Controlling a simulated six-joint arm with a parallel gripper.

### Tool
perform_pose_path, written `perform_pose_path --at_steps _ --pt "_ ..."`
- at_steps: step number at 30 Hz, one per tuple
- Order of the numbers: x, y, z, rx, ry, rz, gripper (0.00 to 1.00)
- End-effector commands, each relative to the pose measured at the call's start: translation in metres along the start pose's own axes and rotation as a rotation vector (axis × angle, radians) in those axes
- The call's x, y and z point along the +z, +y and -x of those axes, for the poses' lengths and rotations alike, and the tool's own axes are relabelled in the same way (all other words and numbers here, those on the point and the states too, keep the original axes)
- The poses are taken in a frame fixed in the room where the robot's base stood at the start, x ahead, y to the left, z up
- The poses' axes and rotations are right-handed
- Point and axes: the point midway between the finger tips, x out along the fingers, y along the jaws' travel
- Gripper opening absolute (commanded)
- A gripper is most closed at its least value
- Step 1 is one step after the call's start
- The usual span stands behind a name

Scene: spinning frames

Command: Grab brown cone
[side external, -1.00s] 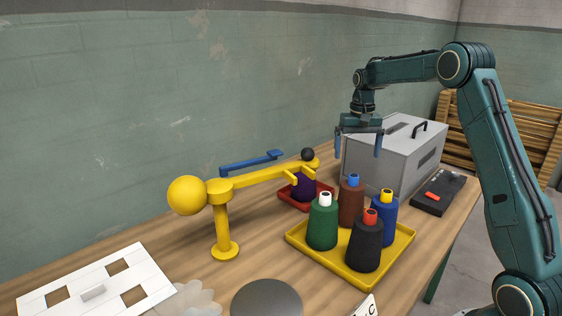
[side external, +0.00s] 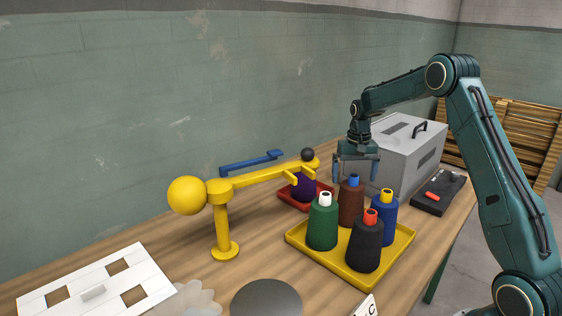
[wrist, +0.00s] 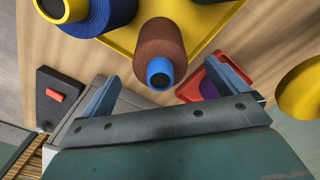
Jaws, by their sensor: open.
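The brown cone (side external: 350,205) with a blue top stands upright at the back of the yellow tray (side external: 348,275). In the wrist view the brown cone (wrist: 160,42) shows its blue tip between and ahead of the fingers. My gripper (side external: 354,177) is open and empty. Its fingers straddle the area by the cone's blue top in the side view, one on each side. In the wrist view my gripper (wrist: 170,85) has nothing between its fingertips that I can see touching them. Contact with the cone cannot be told.
Green (side external: 322,225), black (side external: 365,245) and blue (side external: 384,220) cones share the tray closely. A purple cone (side external: 304,186) sits in a red tray (side external: 290,202) under a yellow balance arm (side external: 262,177). A grey metal box (side external: 408,160) stands behind, with a black switch box (side external: 438,196) beside it.

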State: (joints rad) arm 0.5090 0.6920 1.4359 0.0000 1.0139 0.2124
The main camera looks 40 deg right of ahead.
Motion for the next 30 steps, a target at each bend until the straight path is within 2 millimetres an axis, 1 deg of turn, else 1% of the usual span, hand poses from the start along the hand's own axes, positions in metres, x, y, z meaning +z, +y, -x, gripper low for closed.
perform_pose_path --at_steps 9,12,16,29,30 --pt "-0.002 0.001 -0.035 0.000 -0.002 0.000 0.98" --pt "-0.002 0.001 -0.043 0.001 -0.002 0.000 0.98" --pt "-0.002 0.001 -0.047 0.000 0.000 0.000 0.98" --pt "-0.002 0.000 -0.047 0.000 0.000 0.000 0.98" --pt "-0.002 0.000 -0.047 0.000 0.000 0.000 0.96"
